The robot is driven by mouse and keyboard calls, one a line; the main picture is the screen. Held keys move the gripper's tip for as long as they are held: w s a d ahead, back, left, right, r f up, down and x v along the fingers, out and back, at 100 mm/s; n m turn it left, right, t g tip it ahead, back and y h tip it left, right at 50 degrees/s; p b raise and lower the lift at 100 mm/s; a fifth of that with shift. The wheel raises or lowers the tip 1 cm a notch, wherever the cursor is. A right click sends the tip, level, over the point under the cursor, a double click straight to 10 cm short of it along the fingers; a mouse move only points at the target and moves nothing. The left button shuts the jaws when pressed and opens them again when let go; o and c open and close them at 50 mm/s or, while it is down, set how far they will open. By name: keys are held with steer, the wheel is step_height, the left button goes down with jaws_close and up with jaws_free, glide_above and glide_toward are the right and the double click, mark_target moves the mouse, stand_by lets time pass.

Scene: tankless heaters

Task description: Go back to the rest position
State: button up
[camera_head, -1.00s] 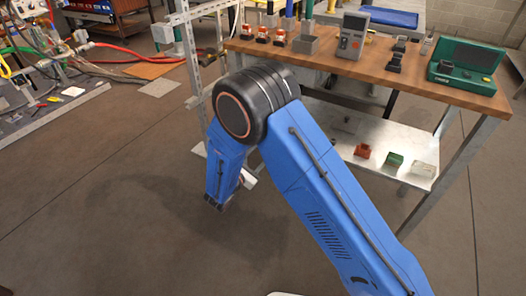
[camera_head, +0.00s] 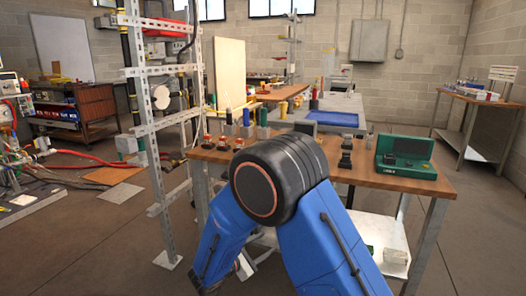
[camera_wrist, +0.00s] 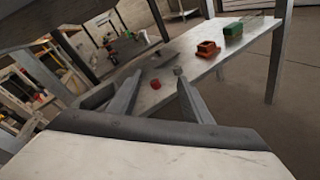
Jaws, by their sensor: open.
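In the wrist view my gripper (camera_wrist: 158,80) shows two grey fingers spread apart with nothing between them. It is open, in front of the lower metal shelf (camera_wrist: 150,95) of the workbench. In the head view my blue arm with its black joint reaches in front of the wooden workbench (camera_head: 385,180). The gripper end is low at the left side of the arm and cannot be made out clearly there.
On the bench stand a green case (camera_head: 405,155), a dark device (camera_head: 346,153) and several small red-based parts. The shelf holds a red-brown block (camera_wrist: 208,49) and a green block (camera_wrist: 233,30). A perforated metal post (camera_head: 150,130) stands left of the arm.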

steer(key=s+d+r+m+g, duration=0.3)
steer(key=s+d+r+m, duration=0.1)
steer(key=d, duration=0.4)
steer(key=s+d+r+m+g+y, duration=0.1)
steer(key=s+d+r+m+g, duration=0.3)
steer(key=d, duration=0.5)
steer(key=s+d+r+m+g, duration=0.25)
steer(key=s+d+r, duration=0.2)
steer(key=d, duration=0.35)
steer(key=s+d+r+m+y, duration=0.1)
steer(key=s+m+y, duration=0.2)
steer(key=s, duration=0.5)
steer(key=s+d+r+m+t+y, duration=0.1)
steer(key=s+d+r+m+y, duration=0.1)
steer(key=s, duration=0.6)
steer(key=s+d+r+m+t+y, duration=0.1)
steer(key=s+m+y, duration=0.3)
steer(key=s+m, duration=0.2)
steer(key=shift+s+d+r, duration=0.15)
steer(key=shift+s+r, duration=0.25)
steer(key=shift+s, duration=0.7)
